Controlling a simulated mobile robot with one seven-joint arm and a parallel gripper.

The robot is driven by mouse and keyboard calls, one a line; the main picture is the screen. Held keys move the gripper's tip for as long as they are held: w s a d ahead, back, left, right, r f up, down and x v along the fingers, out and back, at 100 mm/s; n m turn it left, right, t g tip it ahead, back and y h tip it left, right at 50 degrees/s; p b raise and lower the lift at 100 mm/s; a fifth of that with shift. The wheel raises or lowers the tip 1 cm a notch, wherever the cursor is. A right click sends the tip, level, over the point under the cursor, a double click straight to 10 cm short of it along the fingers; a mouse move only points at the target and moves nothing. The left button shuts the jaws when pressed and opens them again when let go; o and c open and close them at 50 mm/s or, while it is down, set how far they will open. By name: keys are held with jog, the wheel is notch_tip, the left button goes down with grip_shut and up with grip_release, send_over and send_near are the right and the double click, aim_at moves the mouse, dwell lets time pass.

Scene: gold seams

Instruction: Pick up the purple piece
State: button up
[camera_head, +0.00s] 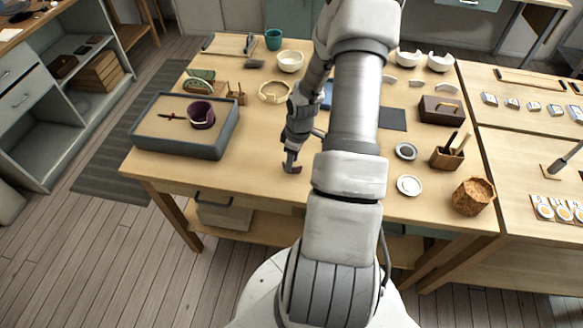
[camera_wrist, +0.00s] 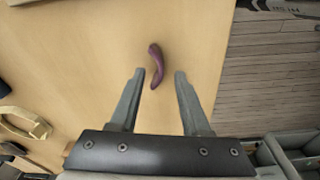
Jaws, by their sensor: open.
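The purple piece (camera_wrist: 155,66) is a small curved shard lying on the bare wooden tabletop. In the wrist view it lies between the tips of my gripper (camera_wrist: 159,73), with a gap to each finger and its far end beyond them. My gripper is open and empty, pointing down. In the head view my gripper (camera_head: 291,160) is low over the front part of the table, and the piece (camera_head: 293,169) shows as a small dark reddish shape at its tips. I cannot tell the exact height of the fingers above the tabletop.
A grey-rimmed tray (camera_head: 222,146) with a purple cup (camera_head: 201,114) stands at the left. A pale ring-shaped stand (camera_head: 273,92) lies behind my gripper. A white dish (camera_head: 409,185) and a woven basket (camera_head: 473,196) are at the right. The table's front edge is near.

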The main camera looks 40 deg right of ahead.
jog(key=shift+w+f, duration=0.1)
jog(key=shift+f, duration=0.8)
grip_shut()
jog(key=shift+r, duration=0.15)
